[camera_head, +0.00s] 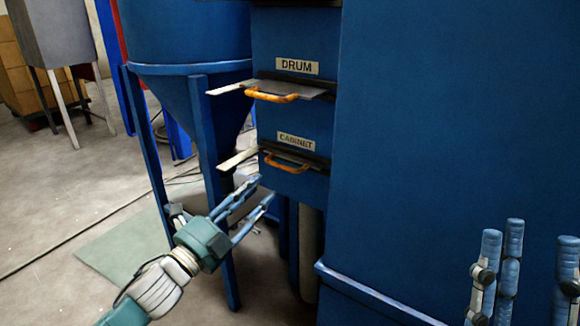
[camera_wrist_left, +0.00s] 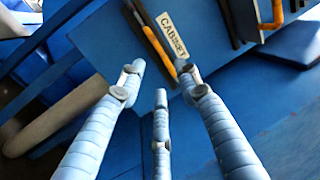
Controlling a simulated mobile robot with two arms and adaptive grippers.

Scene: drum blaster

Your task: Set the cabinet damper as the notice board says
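The cabinet damper has an orange handle (camera_head: 288,164) below a label reading CABINET (camera_head: 296,141), and a light plate (camera_head: 239,159) sticks out to its left. The handle also shows in the left wrist view (camera_wrist_left: 158,48), with the CABINET label (camera_wrist_left: 172,35) beside it. My left gripper (camera_head: 263,188) is open and empty, just below and left of that handle, apart from it. Its fingers (camera_wrist_left: 160,85) are spread in the left wrist view. My right gripper (camera_head: 530,255) is at the lower right, fingers apart, with nothing seen between them. The notice board is not in view.
The drum damper's orange handle (camera_head: 272,96) sits above, under the DRUM label (camera_head: 297,66), its plate pulled out farther. A blue hopper (camera_head: 185,50) on legs stands close at the left. A large blue cabinet wall (camera_head: 450,130) fills the right. Open floor (camera_head: 70,200) lies left.

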